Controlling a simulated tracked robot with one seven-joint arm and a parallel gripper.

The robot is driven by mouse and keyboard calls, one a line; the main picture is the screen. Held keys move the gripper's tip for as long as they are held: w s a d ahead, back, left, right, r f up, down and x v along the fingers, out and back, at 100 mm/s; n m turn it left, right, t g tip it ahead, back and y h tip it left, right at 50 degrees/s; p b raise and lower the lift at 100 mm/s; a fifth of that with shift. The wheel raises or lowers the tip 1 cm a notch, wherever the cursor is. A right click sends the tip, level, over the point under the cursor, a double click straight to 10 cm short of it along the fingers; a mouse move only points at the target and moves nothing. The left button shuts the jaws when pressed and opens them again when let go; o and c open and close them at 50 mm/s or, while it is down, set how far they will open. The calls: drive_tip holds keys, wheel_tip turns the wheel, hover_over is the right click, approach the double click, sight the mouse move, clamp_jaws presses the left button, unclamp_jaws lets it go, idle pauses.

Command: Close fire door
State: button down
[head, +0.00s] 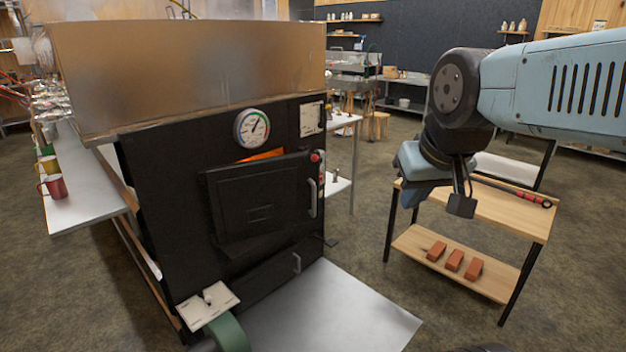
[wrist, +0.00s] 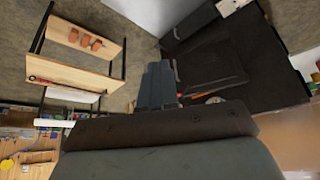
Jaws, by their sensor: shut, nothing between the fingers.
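The fire door (head: 232,205) is a black panel on the front of the black evaporator firebox, with a grey upright handle (head: 312,197) at its right side. It stands slightly ajar; an orange glow (head: 262,155) shows above its top edge. In the wrist view the door (wrist: 208,62) is dark at the upper right, with a sliver of orange near it. My gripper (head: 410,194) is shut and empty, in the air right of the door and apart from it. Its grey fingers (wrist: 158,72) point toward the firebox side in the wrist view.
A wooden shelf stand (head: 512,210) with several red bricks (head: 454,260) and a red-and-black tool (head: 520,193) stands below my arm. A lower door with a handle (head: 297,263) is under the fire door. A metal floor plate (head: 340,315) lies in front. A round gauge (head: 251,128) sits above.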

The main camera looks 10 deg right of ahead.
sight(317, 175)
drive_tip(key=shift+w, duration=0.1)
drive_tip(key=w+f+n+t, duration=0.2)
drive_tip(key=w+f, duration=0.1)
drive_tip(key=w, duration=1.7)
drive_tip(key=w+f+n+t, duration=0.2)
drive_tip(key=w+f, duration=0.1)
drive_tip(key=w, duration=1.7)
drive_tip(key=w+d+f+m+t+y, duration=0.15)
drive_tip(key=w+f+t, duration=0.25)
drive_tip(key=w+f, duration=0.95)
drive_tip(key=w+d+f+n+t+y, duration=0.1)
drive_tip(key=w+d+f+t+y, duration=0.2)
drive_tip(key=w+f, duration=1.05)
drive_tip(key=shift+m+t, duration=0.25)
drive_tip(key=shift+t, duration=0.15)
drive_tip(key=w+a+f, duration=0.1)
drive_tip(key=w, duration=0.2)
drive_tip(key=w+a+f, duration=0.1)
drive_tip(key=w+a, duration=0.1)
drive_tip(key=w, duration=0.2)
drive_tip(key=w+a+f, duration=0.1)
drive_tip(key=w, duration=0.2)
drive_tip(key=shift+w+a, duration=0.3)
drive_tip(key=shift+w, duration=0.05)
drive_tip(key=shift+r, duration=0.1)
